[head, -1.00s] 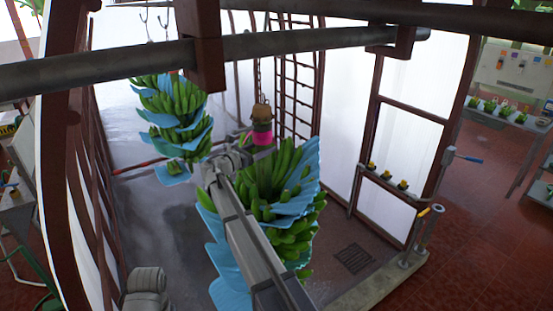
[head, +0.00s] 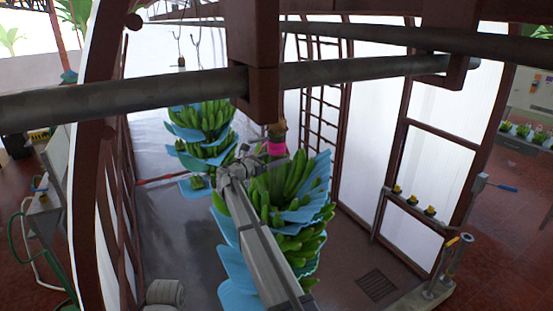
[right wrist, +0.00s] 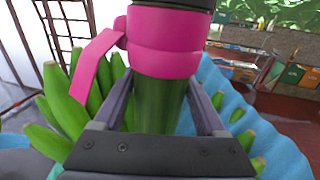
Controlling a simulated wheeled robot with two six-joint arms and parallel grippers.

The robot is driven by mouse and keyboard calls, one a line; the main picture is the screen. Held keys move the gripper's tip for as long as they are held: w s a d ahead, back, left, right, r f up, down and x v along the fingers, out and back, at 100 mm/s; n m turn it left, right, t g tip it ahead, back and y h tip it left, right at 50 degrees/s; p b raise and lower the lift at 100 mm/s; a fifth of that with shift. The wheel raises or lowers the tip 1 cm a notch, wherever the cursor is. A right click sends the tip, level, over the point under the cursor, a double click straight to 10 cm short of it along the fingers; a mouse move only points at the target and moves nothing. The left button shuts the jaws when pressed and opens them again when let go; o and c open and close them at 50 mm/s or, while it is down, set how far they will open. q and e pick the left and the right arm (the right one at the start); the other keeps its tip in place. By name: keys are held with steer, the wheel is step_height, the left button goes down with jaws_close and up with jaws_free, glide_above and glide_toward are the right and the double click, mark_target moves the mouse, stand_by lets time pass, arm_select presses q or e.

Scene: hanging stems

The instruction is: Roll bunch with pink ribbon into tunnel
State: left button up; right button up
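The bunch with pink ribbon (head: 297,222) hangs near the middle of the head view, green bananas between blue sheets. Its pink ribbon (head: 277,148) also shows in the right wrist view (right wrist: 165,45), wrapped around the stem with a loose tail at left. My right gripper (head: 268,162) is just below the ribbon. In the right wrist view its fingers (right wrist: 160,95) lie against both sides of the green stem (right wrist: 158,108) and appear closed on it. The tunnel seems to be the white-walled enclosure (head: 375,120) with brown framing. My left gripper is out of view.
A grey overhead rail (head: 130,95) crosses the head view, with a brown bracket (head: 255,60) in front of the hanger. A second banana bunch (head: 200,135) hangs behind at left. A brown ladder frame (head: 322,95) stands behind.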

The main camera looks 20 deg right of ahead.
steer(key=o, duration=0.4)
steer(key=shift+w, duration=0.3)
steer(key=shift+s, duration=0.1)
steer(key=v, duration=0.8)
